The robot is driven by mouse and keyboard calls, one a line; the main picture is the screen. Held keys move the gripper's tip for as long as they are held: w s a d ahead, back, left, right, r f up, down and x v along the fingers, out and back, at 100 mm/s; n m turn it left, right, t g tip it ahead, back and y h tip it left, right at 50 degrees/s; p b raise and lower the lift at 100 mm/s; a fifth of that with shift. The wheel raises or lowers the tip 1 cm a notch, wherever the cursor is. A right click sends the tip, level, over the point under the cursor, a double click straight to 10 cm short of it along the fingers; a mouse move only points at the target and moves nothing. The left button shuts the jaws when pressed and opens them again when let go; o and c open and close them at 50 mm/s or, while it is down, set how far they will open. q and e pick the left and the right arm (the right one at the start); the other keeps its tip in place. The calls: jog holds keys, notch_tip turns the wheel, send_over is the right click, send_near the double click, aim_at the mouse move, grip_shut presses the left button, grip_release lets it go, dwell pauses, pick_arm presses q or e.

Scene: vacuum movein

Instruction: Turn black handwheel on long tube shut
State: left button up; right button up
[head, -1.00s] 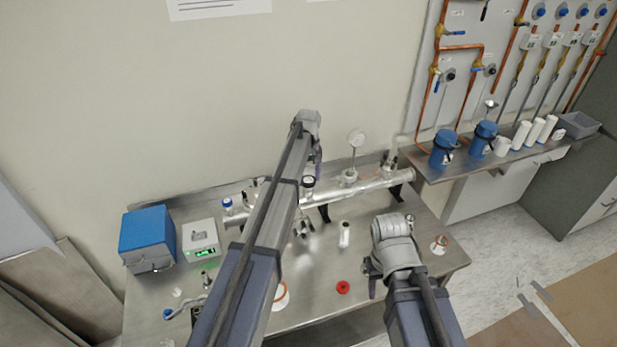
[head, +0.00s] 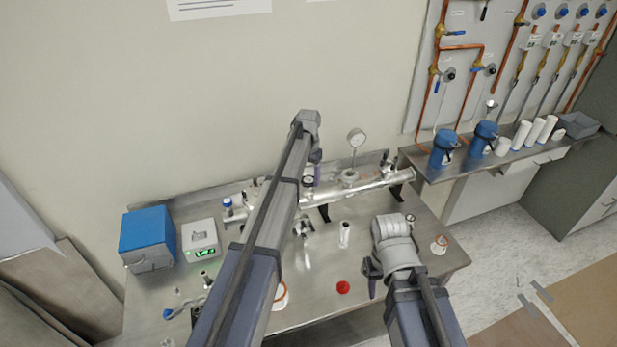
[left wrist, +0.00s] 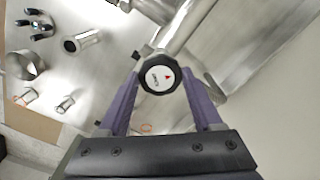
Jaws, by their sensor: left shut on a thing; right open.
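The long tube (head: 375,185) is a shiny metal tube lying along the back of the steel table on dark supports. A black handwheel (head: 308,181) stands on it near my left arm. My right gripper (head: 372,280) is open and empty above the front right of the table.
A blue box (head: 148,238) and a white display unit (head: 201,240) stand on the left of the table. A dial gauge (head: 356,138) rises from the tube.

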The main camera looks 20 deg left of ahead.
pick_arm(q)
jog(key=m, duration=1.4)
jog(key=shift+m, duration=0.3)
jog(key=m, duration=0.3)
jog(key=shift+m, duration=0.3)
jog(key=m, duration=0.3)
jog(key=shift+m, duration=0.3)
jog(key=m, duration=0.5)
jog(key=shift+m, duration=0.7)
